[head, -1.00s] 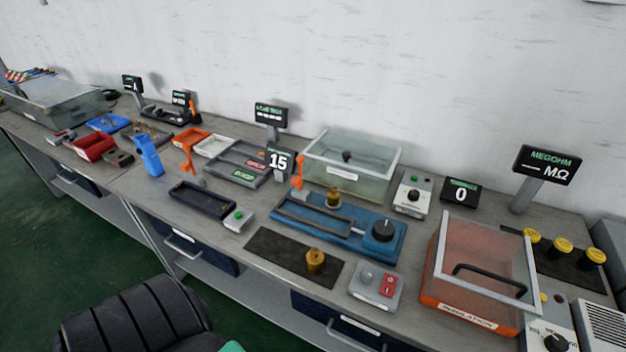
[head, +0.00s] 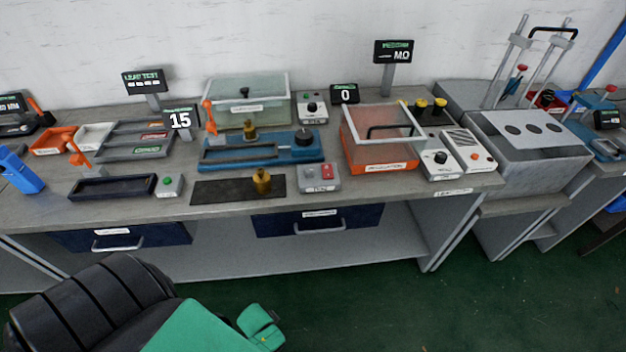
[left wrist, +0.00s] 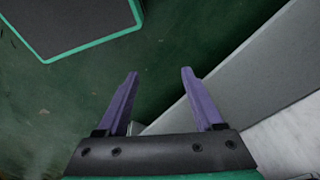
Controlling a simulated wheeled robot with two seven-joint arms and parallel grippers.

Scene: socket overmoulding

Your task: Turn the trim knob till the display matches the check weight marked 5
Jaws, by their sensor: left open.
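A blue bench device (head: 225,157) stands mid-table in the head view. A black knob (head: 304,138) sits at its right end, and a brass weight (head: 249,131) stands toward its back left. A second brass weight (head: 261,182) stands on a dark mat in front. No mark on either weight is legible. One display (head: 181,119) reads 15, behind and left of the device. Another display (head: 344,94) reads 0, behind and right. My left gripper (left wrist: 159,74) is open and empty in the left wrist view, away from the tabletop objects. My right gripper is out of view.
A grey box with a red button (head: 318,184) sits right of the mat. An orange clear-lidded box (head: 380,158) stands right of the device. A glass-walled box (head: 246,103) is behind it.

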